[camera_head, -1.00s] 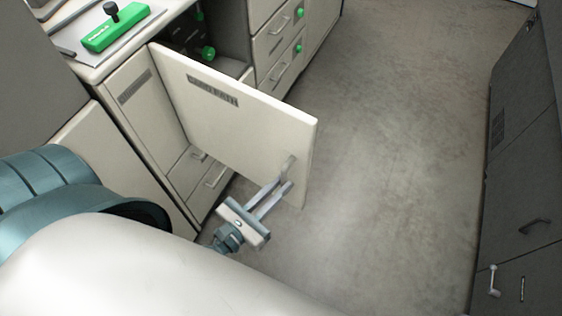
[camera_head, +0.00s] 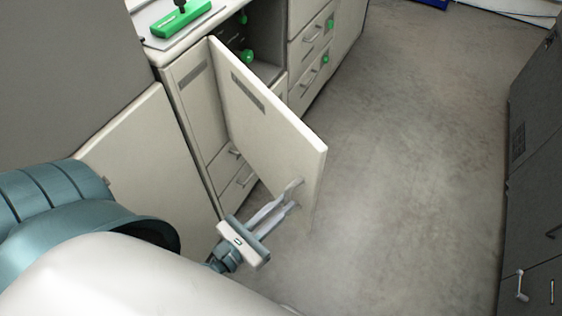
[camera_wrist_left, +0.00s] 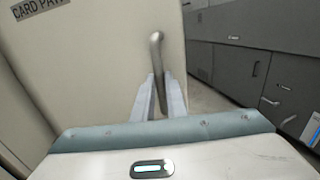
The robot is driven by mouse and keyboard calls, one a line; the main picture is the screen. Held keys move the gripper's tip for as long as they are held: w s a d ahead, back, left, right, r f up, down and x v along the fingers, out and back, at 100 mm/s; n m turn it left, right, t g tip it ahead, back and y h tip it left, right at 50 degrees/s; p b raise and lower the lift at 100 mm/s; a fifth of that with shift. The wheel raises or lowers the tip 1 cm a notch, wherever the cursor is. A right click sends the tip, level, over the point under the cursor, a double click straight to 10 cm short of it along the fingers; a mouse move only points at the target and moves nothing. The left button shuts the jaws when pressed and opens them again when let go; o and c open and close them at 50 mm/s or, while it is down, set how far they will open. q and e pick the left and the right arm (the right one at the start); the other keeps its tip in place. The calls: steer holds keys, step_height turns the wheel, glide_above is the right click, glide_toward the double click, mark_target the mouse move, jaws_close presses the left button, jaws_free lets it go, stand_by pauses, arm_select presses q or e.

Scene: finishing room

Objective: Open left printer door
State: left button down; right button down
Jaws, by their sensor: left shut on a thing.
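The left printer door (camera_head: 265,120) is a cream panel with a dark label, swung out from the cabinet and standing well open. Its metal handle (camera_head: 294,186) is near the free edge. My left gripper (camera_head: 290,202) is shut on the handle. In the left wrist view the two fingers (camera_wrist_left: 160,98) close around the lower part of the handle (camera_wrist_left: 156,50), with the door behind them to the left. The opened compartment (camera_head: 252,52) is dark inside and shows green knobs. My right gripper is in neither current view.
More cream drawers (camera_head: 310,55) with handles and green knobs stand beyond the open compartment. A green tool (camera_head: 180,22) lies on the countertop. A dark grey cabinet (camera_head: 530,180) stands at the right. The concrete floor (camera_head: 410,150) between is clear.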

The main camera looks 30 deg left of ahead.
arm_select(q)
steer(key=shift+w+a+r+y, duration=0.2)
steer(key=shift+w+a+y, duration=0.1)
steer(key=shift+a, duration=0.15)
steer(key=c, duration=1.8)
jaws_free()
steer(key=shift+a, duration=0.1)
steer(key=shift+o, duration=0.2)
steer(key=shift+f, duration=0.15)
steer(key=shift+s, duration=0.1)
